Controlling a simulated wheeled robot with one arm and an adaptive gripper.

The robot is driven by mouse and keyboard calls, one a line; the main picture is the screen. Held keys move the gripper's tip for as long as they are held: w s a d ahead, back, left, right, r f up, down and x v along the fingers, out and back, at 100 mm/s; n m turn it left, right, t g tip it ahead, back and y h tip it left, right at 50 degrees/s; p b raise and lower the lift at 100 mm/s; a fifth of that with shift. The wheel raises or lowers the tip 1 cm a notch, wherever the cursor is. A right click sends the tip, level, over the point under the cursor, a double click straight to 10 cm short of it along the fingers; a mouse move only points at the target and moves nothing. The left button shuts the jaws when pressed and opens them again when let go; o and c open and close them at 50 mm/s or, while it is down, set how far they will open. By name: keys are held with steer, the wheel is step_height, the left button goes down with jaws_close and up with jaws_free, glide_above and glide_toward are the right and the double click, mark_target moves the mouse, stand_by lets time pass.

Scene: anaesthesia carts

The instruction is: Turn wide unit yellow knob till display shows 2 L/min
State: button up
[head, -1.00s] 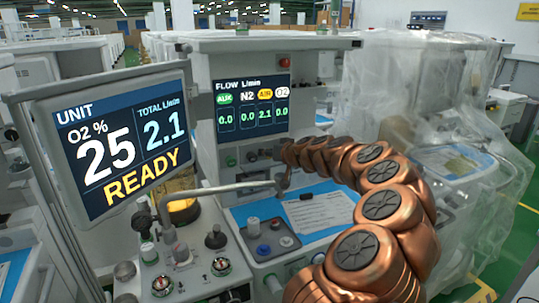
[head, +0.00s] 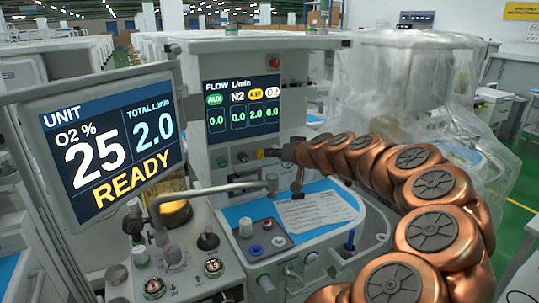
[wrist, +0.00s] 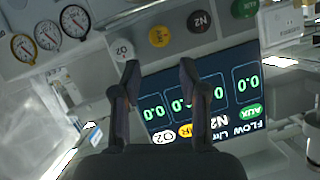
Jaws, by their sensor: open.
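The yellow knob (head: 260,154) is on the wide unit's front, below the flow display (head: 241,104). In the wrist view the yellow knob (wrist: 158,36) lies beyond my gripper's fingertips, between their lines. The flow display reads 2.0 under the yellow AIR label and 0.0 in the other columns.
A white O2 knob (wrist: 122,48) and a dark N2 knob (wrist: 199,20) flank the yellow one. The tilted unit screen (head: 108,148) shows 25, 2.0 and READY. A metal bar (head: 205,190) crosses in front. A plastic-draped cart (head: 420,85) stands right.

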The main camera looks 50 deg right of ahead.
steer(key=shift+v, duration=1.15)
steer(key=w+a+n+g+y+p, duration=0.1)
steer(key=w+a+n+y, duration=0.15)
steer(key=a, duration=0.85)
steer(key=w+a+n+g+y, duration=0.1)
steer(key=a+n+y, duration=0.15)
steer(key=a, duration=0.75)
steer(key=s+a+f+n+g+y+p, duration=0.1)
steer(key=s+a+g, duration=0.15)
steer(key=a, duration=0.45)
steer(key=s+a+f+g+y, duration=0.1)
steer(key=s+a+f+g, duration=0.15)
steer(key=a, duration=0.45)
steer(key=s+a+f+n+g+h+p, duration=0.15)
steer(key=s+a+f+g, duration=0.25)
steer(key=s+a, duration=0.6)
steer(key=s+d+f+g+h, duration=0.1)
steer(key=s+g, duration=0.1)
steer(key=s, duration=0.6)
steer(key=s+d+f+m+g+h+p, duration=0.1)
steer(key=s+g, duration=0.1)
steer(key=s, duration=0.6)
steer(key=shift+s+d+f+h, duration=0.15)
steer(key=shift+s+d+h, duration=0.2)
steer(key=shift+s, duration=0.05)
